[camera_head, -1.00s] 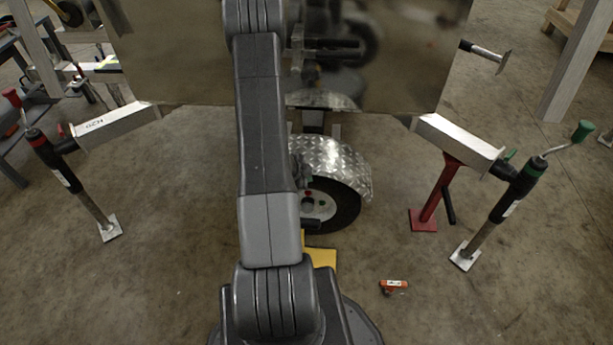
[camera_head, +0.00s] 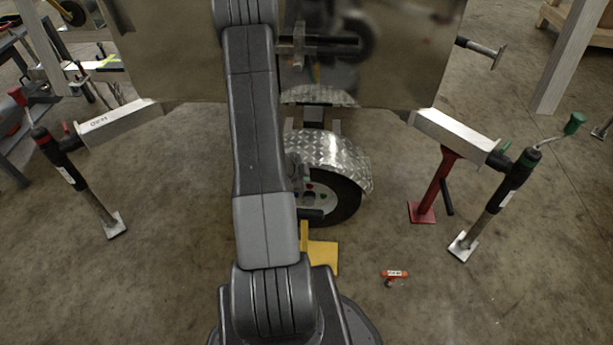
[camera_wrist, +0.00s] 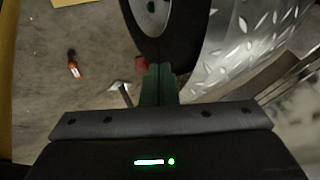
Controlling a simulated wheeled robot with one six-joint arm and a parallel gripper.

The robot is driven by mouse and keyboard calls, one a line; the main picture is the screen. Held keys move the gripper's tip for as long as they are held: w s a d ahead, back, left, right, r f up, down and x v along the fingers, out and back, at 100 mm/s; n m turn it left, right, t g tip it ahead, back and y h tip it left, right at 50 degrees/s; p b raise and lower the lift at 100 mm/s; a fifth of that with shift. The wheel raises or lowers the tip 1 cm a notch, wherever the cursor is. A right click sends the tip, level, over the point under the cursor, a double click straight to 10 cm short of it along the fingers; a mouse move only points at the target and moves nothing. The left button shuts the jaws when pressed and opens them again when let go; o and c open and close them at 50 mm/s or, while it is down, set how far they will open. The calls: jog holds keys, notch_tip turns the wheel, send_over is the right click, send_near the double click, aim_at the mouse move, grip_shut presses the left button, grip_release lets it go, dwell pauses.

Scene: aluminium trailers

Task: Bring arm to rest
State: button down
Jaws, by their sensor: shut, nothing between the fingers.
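My arm rises from my base through the middle of the head view and leaves at the top edge. It stands in front of the trailer and hides part of the wheel. My gripper (camera_wrist: 158,84) shows in the wrist view as two green fingers pressed together, with nothing between them. Its tips are just below the black tyre (camera_wrist: 170,32) in that picture, with the tread-plate fender (camera_wrist: 250,40) to the right. I cannot tell whether the tips touch anything. In the head view the gripper cannot be made out.
The trailer's shiny panel (camera_head: 400,60) stands behind my arm, above the wheel (camera_head: 335,197). A yellow chock (camera_head: 323,257) lies near my base. An orange object (camera_head: 394,275) lies on the floor. Jack stands are at left (camera_head: 95,205) and right (camera_head: 490,215); a red stand (camera_head: 432,190) is beside the right one.

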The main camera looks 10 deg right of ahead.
jog(key=p+v, duration=0.1)
jog(key=v, duration=0.5)
jog(key=shift+s+a+p, duration=0.15)
jog(key=shift+a+p, duration=0.05)
jog(key=shift+p, duration=0.15)
jog(key=w+d+f+b, duration=0.3)
jog(key=w+d+f, duration=0.2)
jog(key=f, duration=0.3)
jog(key=shift+w+d, duration=0.4)
jog(key=shift+w, duration=0.45)
jog(key=shift+a+r, duration=0.1)
jog(key=shift+r, duration=0.05)
